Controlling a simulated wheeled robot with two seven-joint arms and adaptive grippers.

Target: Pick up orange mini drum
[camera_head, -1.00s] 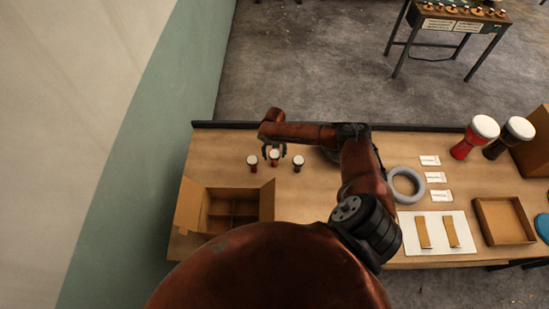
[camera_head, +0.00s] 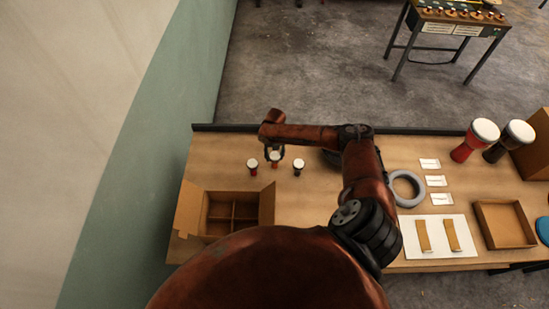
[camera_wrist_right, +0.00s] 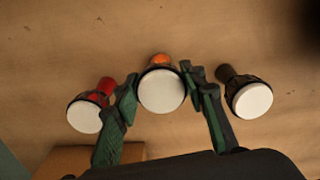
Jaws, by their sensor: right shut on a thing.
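The orange mini drum (camera_wrist_right: 161,88) stands between the two fingers of my right gripper (camera_wrist_right: 163,98) in the right wrist view. Its white head faces the camera, and a bit of its orange base shows beyond. The fingers are shut on it from both sides. In the head view the same drum (camera_head: 275,156) stands in the middle of a row of three on the table, with my right gripper (camera_head: 275,152) over it. A red mini drum (camera_wrist_right: 88,110) is on its left and a dark mini drum (camera_wrist_right: 248,96) on its right. My left gripper is not in view.
An open cardboard box (camera_head: 223,193) with compartments is in front of the drums. A grey ring (camera_head: 393,187), white cards (camera_head: 436,181), a shallow tray (camera_head: 505,224) and large red (camera_head: 473,140) and black drums (camera_head: 510,142) are to the right.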

